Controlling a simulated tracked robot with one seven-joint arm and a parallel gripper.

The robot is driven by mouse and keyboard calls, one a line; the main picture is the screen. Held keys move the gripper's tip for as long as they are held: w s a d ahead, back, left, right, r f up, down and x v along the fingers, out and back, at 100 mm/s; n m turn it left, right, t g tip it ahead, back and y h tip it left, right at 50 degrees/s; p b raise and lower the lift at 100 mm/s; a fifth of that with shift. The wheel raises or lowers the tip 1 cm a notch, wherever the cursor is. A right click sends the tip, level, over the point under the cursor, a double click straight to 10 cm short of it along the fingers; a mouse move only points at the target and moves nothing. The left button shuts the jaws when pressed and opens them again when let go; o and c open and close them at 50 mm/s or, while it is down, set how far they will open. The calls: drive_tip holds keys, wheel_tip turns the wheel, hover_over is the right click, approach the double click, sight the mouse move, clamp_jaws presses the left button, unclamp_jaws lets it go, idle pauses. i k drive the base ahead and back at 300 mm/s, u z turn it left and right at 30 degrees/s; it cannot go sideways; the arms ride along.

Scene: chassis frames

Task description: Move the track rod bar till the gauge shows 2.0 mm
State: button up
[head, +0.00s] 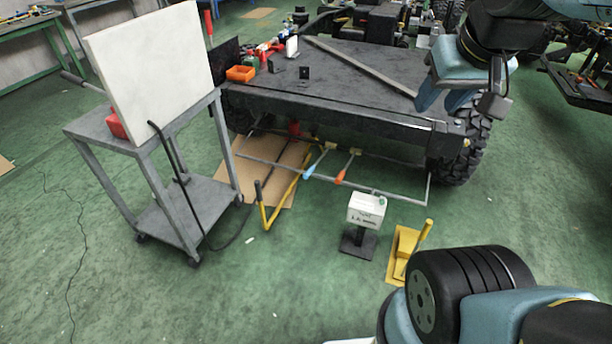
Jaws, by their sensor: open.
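The track rod bar (385,192) is a thin grey rod running low across the front of the dark chassis (350,75), just above the floor. A blue-handled tool (319,160) and an orange-handled tool (346,168) cross it near its middle. The gauge (366,210) appears to be the white box on a black stand in front of the bar; its lettering is too small to read. My gripper (459,102) appears at the upper right, above the chassis's right front corner. It is open and holds nothing visible, well above and apart from the bar. Part of it is hidden or unclear.
A grey trolley (150,150) with a white panel (155,65) stands at left. A yellow bent bar (285,200) and a yellow pedal-like stand (405,255) are on the floor. A black tyre (468,150) stands at the chassis's right. The green floor in front is mostly clear.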

sight(328, 144)
drive_tip(key=u, duration=0.2)
drive_tip(key=i, duration=1.3)
drive_tip(key=z, duration=0.35)
